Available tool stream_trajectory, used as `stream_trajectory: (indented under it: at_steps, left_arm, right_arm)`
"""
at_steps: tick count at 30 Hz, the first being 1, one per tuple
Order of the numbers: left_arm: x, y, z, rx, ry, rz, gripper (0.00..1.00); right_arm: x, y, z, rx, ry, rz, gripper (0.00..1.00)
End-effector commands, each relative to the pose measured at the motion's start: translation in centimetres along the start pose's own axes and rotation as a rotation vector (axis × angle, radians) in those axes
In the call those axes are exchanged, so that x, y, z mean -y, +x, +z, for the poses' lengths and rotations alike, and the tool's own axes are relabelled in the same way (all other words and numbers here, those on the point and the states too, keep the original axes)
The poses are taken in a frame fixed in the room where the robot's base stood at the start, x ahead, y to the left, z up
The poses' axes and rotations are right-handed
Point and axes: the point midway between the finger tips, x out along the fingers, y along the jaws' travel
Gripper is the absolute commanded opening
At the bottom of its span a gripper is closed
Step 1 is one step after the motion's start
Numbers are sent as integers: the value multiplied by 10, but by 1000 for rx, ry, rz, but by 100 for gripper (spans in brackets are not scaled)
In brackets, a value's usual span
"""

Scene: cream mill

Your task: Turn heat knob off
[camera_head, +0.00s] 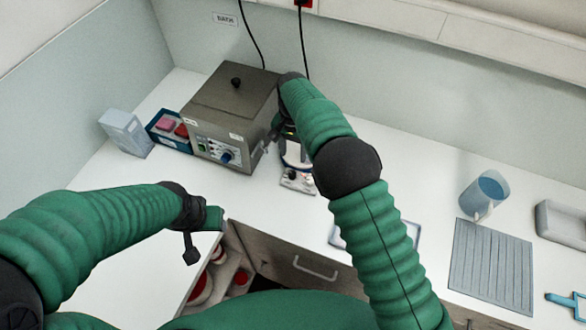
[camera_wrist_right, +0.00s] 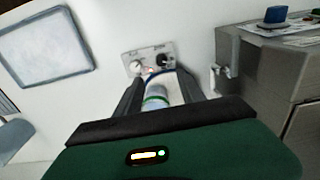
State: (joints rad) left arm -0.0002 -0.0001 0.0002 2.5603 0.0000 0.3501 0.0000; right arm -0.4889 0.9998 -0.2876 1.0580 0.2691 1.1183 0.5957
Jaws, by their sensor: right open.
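A small hotplate stirrer (camera_head: 297,181) stands to the right of the bath, its front panel facing me. In the right wrist view its panel (camera_wrist_right: 148,54) carries a black knob (camera_wrist_right: 163,60) and a pale knob (camera_wrist_right: 135,67); I cannot read which one is heat. A vessel with a green band (camera_wrist_right: 157,98) shows between the fingers of my right gripper (camera_wrist_right: 158,88), near the panel. The gripper is open, apart from the knobs. In the head view my right arm partly hides the stirrer. My left gripper (camera_head: 198,232) hangs over the counter's front edge; its jaw gap is unclear.
The grey bath (camera_head: 233,105) with a blue knob (camera_head: 226,157) stands close left of the stirrer. A red-and-blue rack (camera_head: 170,130) and a pale box (camera_head: 127,133) are further left. An open drawer (camera_head: 228,268) lies below. A blue jug (camera_head: 484,195) and ribbed mat (camera_head: 492,266) are right.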

Motion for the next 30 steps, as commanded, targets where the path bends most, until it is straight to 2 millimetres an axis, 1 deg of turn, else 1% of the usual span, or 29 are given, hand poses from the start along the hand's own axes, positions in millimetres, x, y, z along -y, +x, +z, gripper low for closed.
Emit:
stream_trajectory:
  at_steps: [1, 6, 9, 12, 15, 17, 23, 24, 30]
  left_arm:
    - [0, -7, -2, 0, 0, 0, 46]
    - [0, -19, -5, 0, 0, 0, 46]
    - [0, -24, -6, 0, 0, 0, 46]
    - [0, -28, -7, -1, -1, 0, 46]
    - [0, -29, -7, 0, -1, 0, 46]
    - [0, -29, -7, 0, -1, 0, 46]
    - [0, -29, -7, 0, 0, 0, 46]
    - [0, -29, -7, 0, 0, 0, 46]
    - [0, -29, -7, 0, 0, 0, 46]
  right_arm:
    - [0, 10, 1, 3, -1, 5, 46]
    - [0, 54, 2, 1, -1, 4, 46]
    - [0, 77, 1, 0, -1, 2, 46]
    - [0, 95, 1, -1, -2, 1, 46]
    - [0, 105, 0, -1, -2, 1, 46]
    - [0, 108, 0, -2, -2, -1, 46]
    - [0, 109, 0, -2, -2, -2, 46]
    - [0, 109, 0, -2, -2, -2, 45]
    - [1, 109, 0, -2, -2, -1, 19]
